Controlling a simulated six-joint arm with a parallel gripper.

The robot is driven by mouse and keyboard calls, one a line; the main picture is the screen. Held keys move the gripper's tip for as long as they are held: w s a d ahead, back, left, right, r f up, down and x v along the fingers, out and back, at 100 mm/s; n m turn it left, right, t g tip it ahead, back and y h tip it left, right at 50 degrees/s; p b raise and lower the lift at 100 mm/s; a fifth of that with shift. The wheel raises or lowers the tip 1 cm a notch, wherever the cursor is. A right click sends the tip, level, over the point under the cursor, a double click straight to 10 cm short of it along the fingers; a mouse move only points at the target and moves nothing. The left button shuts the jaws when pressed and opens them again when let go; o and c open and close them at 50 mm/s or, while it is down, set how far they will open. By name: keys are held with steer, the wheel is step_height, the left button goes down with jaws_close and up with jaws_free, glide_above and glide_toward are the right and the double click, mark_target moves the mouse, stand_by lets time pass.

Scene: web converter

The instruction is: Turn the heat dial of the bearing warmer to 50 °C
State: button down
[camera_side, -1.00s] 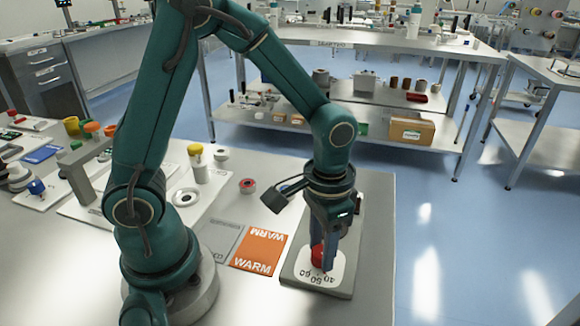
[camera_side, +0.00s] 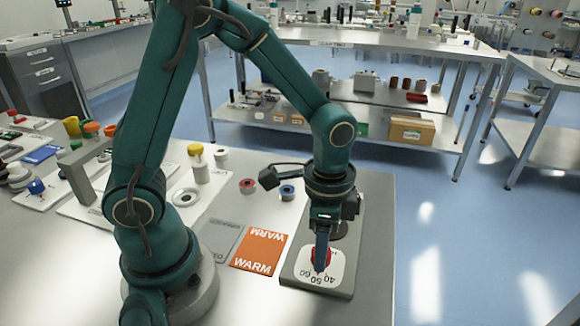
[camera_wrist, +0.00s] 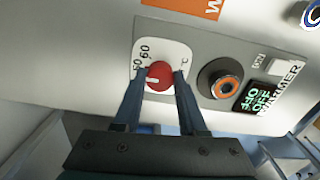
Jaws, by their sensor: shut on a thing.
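The bearing warmer (camera_side: 291,270) is a grey slab at the bench's right end; its panel (camera_wrist: 196,40) also shows in the wrist view. The red heat dial (camera_wrist: 160,70) sits on a white scale plate (camera_wrist: 178,50) marked 50, 60 and °C; the side view also shows 40. My gripper (camera_side: 321,258) points down over the dial, its fingers shut on either side of it. The dial's white pointer line points left in the wrist view, near the 50 side. The finger hides part of the scale, so the exact reading is unclear.
A dark post with an orange-ringed bore (camera_wrist: 228,87) and a green-lit display (camera_wrist: 262,97) reading OFF are beside the dial. An orange WARM card (camera_side: 259,252) and a grey card lie left of the warmer. Red (camera_side: 247,186) and blue (camera_side: 287,191) rings lie behind.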

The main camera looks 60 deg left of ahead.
stand_by(0.4)
steer(key=shift+c, duration=2.3)
jaws_free()
steer(key=shift+r, duration=2.6)
